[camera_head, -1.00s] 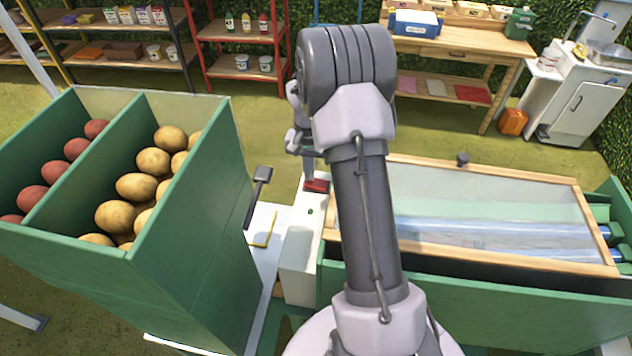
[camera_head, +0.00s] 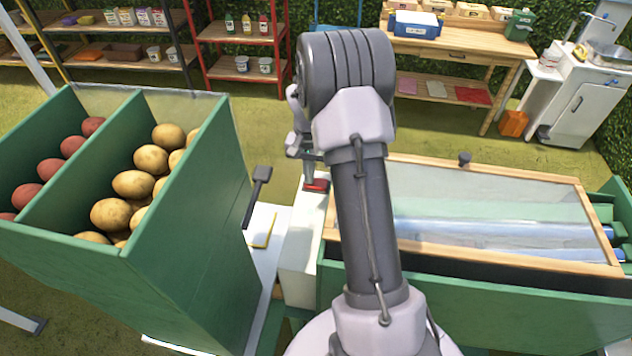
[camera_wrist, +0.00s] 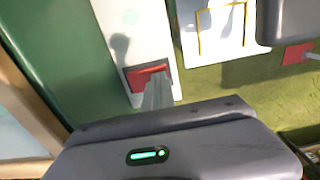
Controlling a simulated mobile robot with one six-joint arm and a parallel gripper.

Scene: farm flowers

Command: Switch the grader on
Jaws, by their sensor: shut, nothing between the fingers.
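A red switch (camera_head: 317,186) sits in a dark frame on top of the narrow white box (camera_head: 303,255), between the potato hopper and the glass-topped grader (camera_head: 490,215). It also shows in the wrist view (camera_wrist: 146,76). My gripper (camera_wrist: 158,80) is shut and empty, pointing down. Its fingertips overlap the lower right of the switch in the wrist view; I cannot tell whether they touch it. In the head view my arm partly hides the gripper.
A green hopper (camera_head: 190,235) with red and yellow potatoes stands on the left. A dark lever (camera_head: 257,190) rises between it and the white box. Shelves and a workbench stand behind.

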